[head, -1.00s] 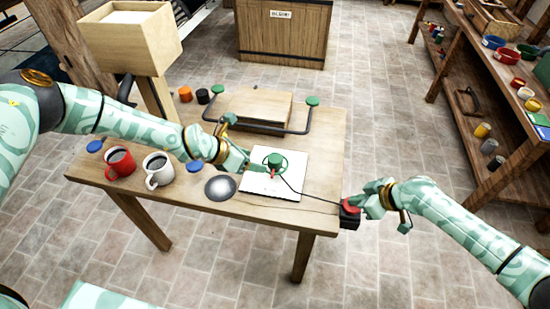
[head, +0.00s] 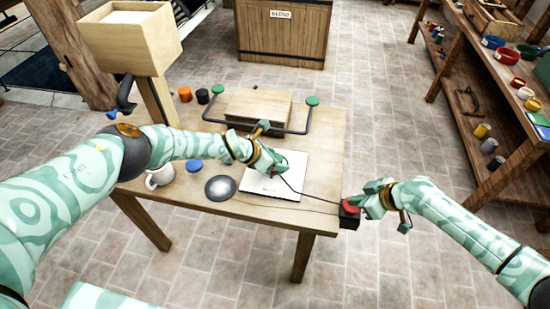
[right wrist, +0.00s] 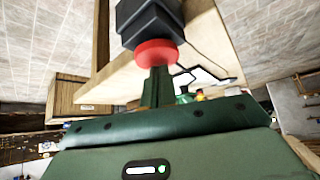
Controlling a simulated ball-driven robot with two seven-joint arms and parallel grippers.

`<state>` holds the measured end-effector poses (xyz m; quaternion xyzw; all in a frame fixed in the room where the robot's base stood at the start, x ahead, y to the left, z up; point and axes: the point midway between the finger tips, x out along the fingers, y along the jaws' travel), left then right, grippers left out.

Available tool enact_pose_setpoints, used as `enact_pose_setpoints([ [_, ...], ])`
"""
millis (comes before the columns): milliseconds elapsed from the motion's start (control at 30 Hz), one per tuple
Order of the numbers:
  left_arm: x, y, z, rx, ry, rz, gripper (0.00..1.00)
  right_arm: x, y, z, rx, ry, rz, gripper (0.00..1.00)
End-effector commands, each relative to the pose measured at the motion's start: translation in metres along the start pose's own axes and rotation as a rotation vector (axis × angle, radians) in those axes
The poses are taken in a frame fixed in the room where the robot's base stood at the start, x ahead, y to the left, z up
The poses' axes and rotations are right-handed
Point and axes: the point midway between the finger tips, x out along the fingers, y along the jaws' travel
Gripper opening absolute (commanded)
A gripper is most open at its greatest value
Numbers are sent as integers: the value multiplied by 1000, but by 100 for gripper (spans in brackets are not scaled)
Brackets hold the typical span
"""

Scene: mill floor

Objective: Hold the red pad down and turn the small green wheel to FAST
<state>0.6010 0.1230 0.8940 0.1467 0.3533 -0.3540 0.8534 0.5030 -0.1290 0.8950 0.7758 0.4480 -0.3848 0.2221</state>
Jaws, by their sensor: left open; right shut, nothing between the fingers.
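The red pad (head: 350,206) sits on a black box (head: 349,220) at the table's right front corner. In the right wrist view the red pad (right wrist: 157,52) meets the tips of my right gripper (right wrist: 157,76). That gripper (head: 364,203) is shut with nothing between its fingers, its tips against the pad. How far the pad is pressed I cannot tell. The small green wheel (head: 283,161) stands on a white plate (head: 286,188), mostly hidden behind my left gripper (head: 274,166). The left gripper is open, over the wheel; whether its fingers straddle the rim is unclear. Plate markings are unreadable.
A dark bar with green knobs (head: 312,101) runs around a wooden block (head: 258,107) behind. A thin cable crosses from plate to box.

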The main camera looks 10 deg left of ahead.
Motion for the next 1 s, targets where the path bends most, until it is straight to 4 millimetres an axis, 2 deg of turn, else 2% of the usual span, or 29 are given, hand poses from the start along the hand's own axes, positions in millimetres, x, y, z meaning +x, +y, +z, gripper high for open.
enact_pose_setpoints([
  [267,1,0,0,-1,0,0,64,0,0,1,0,-3,0,0],
  [400,1,0,0,-1,0,1,25,0,0,2,0,-3,0,0],
  [433,1,0,0,-1,0,1,20,0,0,2,0,-3,0,0],
  [767,1,0,1,-18,3,21,20,0,0,2,0,-3,0,0],
  [1000,2,-2,2,-102,2,105,20,0,0,2,0,-3,0,0],
])
